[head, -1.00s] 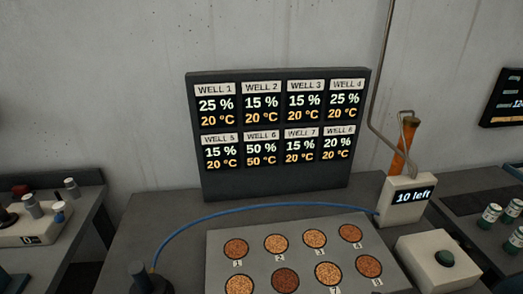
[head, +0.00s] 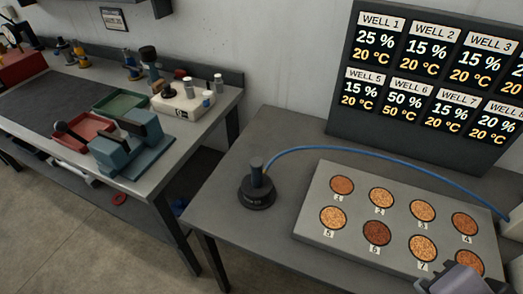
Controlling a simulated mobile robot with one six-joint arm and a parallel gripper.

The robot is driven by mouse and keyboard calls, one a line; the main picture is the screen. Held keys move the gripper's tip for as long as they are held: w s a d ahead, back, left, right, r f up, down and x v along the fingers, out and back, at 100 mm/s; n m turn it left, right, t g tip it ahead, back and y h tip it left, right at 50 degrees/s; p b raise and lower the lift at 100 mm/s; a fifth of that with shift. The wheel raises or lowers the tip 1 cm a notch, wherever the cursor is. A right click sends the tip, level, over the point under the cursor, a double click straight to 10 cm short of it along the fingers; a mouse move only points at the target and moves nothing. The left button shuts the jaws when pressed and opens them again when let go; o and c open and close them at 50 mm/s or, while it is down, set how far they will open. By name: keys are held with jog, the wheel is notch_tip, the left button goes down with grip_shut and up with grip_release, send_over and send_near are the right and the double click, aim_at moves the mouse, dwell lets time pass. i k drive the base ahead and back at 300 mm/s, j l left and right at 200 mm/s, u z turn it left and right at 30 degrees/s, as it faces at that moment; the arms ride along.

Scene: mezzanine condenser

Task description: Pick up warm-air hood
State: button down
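The warm-air hood appears to be the dark round piece (head: 257,192) with an upright knob-like handle, standing upright on the grey bench left of the well plate. A blue hose (head: 330,149) runs from near it in an arc behind the plate to the right. A grey-purple part at the lower right corner looks like the end of my arm (head: 452,281). It is cut off by the frame, over the plate's front right, well apart from the hood.
The well plate (head: 316,212) holds several grain-filled wells. A dark display board (head: 400,147) stands behind it. Bare bench (head: 235,140) surrounds the hood. Left, across a floor gap, another bench (head: 215,105) carries red and green trays, a teal device and a white box.

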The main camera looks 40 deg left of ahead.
aim_at(257, 187)
jog(key=u, duration=1.6)
